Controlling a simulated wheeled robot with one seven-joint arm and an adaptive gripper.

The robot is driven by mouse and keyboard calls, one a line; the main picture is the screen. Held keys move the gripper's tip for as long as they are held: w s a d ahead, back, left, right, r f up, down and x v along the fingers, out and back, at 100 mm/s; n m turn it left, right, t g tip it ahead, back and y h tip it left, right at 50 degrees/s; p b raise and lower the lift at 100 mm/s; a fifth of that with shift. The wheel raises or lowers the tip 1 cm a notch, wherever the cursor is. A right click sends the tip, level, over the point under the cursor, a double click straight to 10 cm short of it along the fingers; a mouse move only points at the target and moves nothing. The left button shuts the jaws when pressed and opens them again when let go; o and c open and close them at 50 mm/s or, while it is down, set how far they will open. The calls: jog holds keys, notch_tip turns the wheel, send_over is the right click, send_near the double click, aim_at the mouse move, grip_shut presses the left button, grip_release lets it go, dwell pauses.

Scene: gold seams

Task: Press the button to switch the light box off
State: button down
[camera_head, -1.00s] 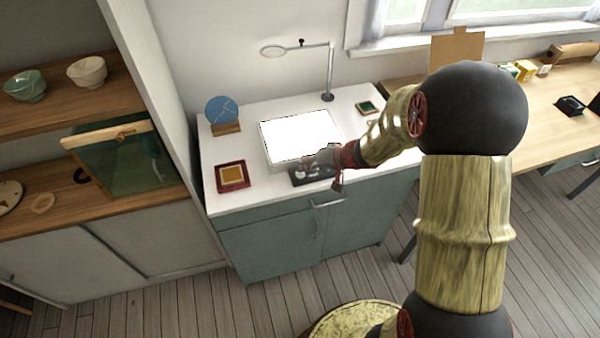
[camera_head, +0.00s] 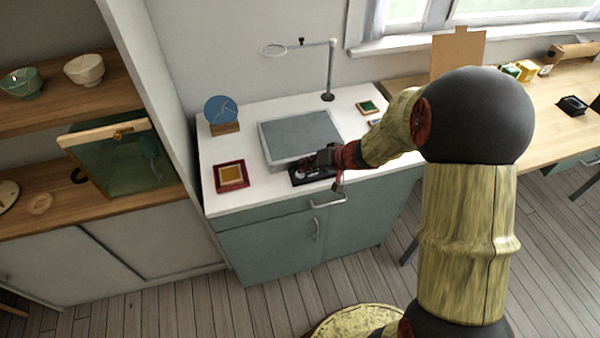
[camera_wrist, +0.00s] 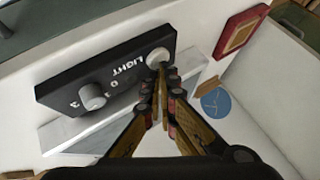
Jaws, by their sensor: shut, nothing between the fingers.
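The light box (camera_head: 298,134) lies on the white cabinet top in the head view, its panel grey and unlit. Its black control strip (camera_head: 313,174) runs along its front edge. In the wrist view the strip (camera_wrist: 105,78) carries the word LIGHT, a grey knob (camera_wrist: 92,97) with numbers, and a round white button (camera_wrist: 158,57). My gripper (camera_wrist: 163,68) is shut and empty, its fingertips at the lower edge of the button. Whether they touch it I cannot tell. In the head view my gripper (camera_head: 327,158) is over the strip's right part.
A red-framed gold square (camera_head: 231,176) lies left of the box. A blue disc (camera_head: 221,109) on a wooden stand is behind it. A magnifier lamp (camera_head: 328,75) stands at the back. A small green tile (camera_head: 368,107) lies at the right.

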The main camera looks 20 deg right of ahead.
jog(key=shift+r, duration=0.4)
notch_tip(320, 180, up, 6)
jog(key=shift+p, duration=0.9)
dwell(0.3)
